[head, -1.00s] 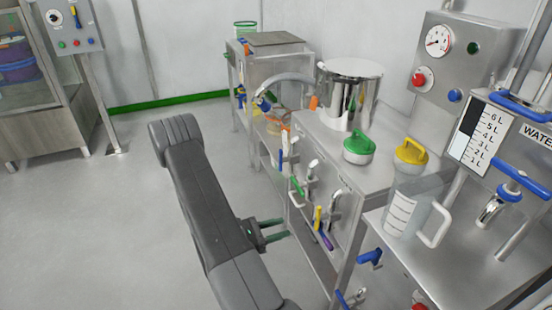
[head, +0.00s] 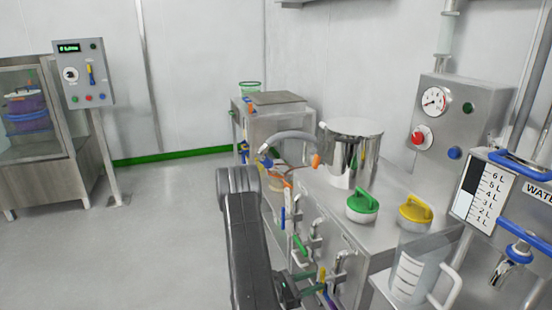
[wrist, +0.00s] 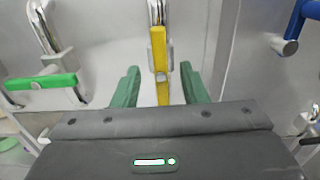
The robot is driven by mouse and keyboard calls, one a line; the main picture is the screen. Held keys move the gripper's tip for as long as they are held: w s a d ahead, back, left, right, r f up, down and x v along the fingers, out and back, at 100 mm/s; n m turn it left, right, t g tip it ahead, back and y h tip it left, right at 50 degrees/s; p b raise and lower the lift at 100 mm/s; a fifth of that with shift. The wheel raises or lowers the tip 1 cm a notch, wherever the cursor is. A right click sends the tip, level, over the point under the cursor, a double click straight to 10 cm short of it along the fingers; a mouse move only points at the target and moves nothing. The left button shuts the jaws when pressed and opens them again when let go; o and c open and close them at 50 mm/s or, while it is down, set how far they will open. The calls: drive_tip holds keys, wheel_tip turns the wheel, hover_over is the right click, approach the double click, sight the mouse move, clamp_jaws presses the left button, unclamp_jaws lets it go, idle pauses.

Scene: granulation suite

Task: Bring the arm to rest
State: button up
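My arm (head: 250,250) reaches forward from the bottom of the head view, bent, with its lower end beside the valve row of the steel bench. My gripper (wrist: 160,80) shows in the wrist view with its two green fingers apart and nothing gripped between them. A yellow valve handle (wrist: 159,62) appears between the fingers, beyond or level with their tips; I cannot tell the depth. A green valve handle (wrist: 45,82) is to its left and a blue handle (wrist: 298,20) to the upper right. In the head view the gripper is partly hidden by the arm.
A control panel stand (head: 84,75) is at the left. The floor (head: 150,240) left of my arm is clear.

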sight(320, 279)
drive_tip(key=shift+x, duration=1.85)
drive_tip(key=v, duration=1.4)
drive_tip(key=x, duration=1.3)
drive_tip(key=shift+w+d, duration=0.1)
drive_tip(key=shift+d, duration=0.3)
drive_tip(key=shift+w+d, duration=0.1)
drive_tip(key=shift+d, duration=0.1)
drive_tip(key=shift+a+r+m+p, duration=0.1)
drive_tip(key=shift+m+p, duration=0.4)
drive_tip(key=shift+m, duration=0.4)
drive_tip(key=v, duration=1.3)
drive_tip(key=shift+a, duration=0.25)
drive_tip(key=shift+s, duration=0.25)
